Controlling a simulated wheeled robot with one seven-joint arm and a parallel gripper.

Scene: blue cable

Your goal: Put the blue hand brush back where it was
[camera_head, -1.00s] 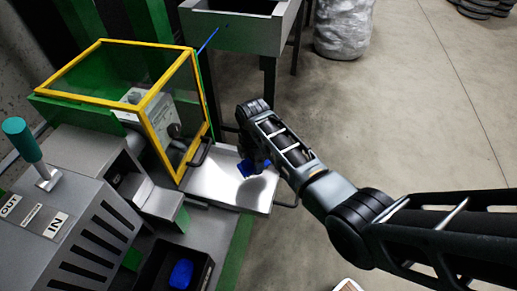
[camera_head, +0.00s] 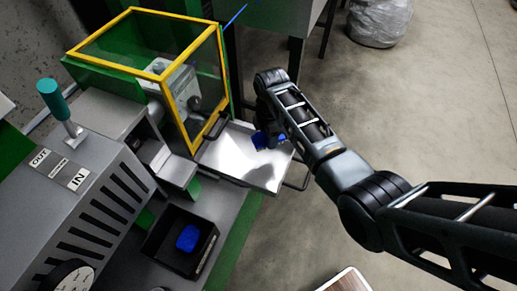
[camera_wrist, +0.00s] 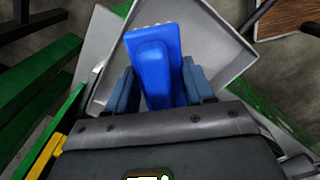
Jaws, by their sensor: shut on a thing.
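The blue hand brush (camera_wrist: 153,68) is between the fingers of my gripper (camera_wrist: 158,85) in the wrist view, with pale bristle tips at its far end. In the head view the brush (camera_head: 261,141) shows as a small blue patch at my gripper (camera_head: 275,138), above the shiny metal tray (camera_head: 225,158). My gripper is shut on it. I cannot tell how high it is above the tray. The tray (camera_wrist: 215,60) lies beyond the brush in the wrist view. The fingertips are partly hidden in the head view by my wrist.
A black bin (camera_head: 160,245) holding a blue object (camera_head: 187,238) stands at the lower middle. A machine with a yellow-framed guard (camera_head: 185,85) is behind the tray. A grey box with a teal-handled lever (camera_head: 52,98) is at left. Open floor lies at right.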

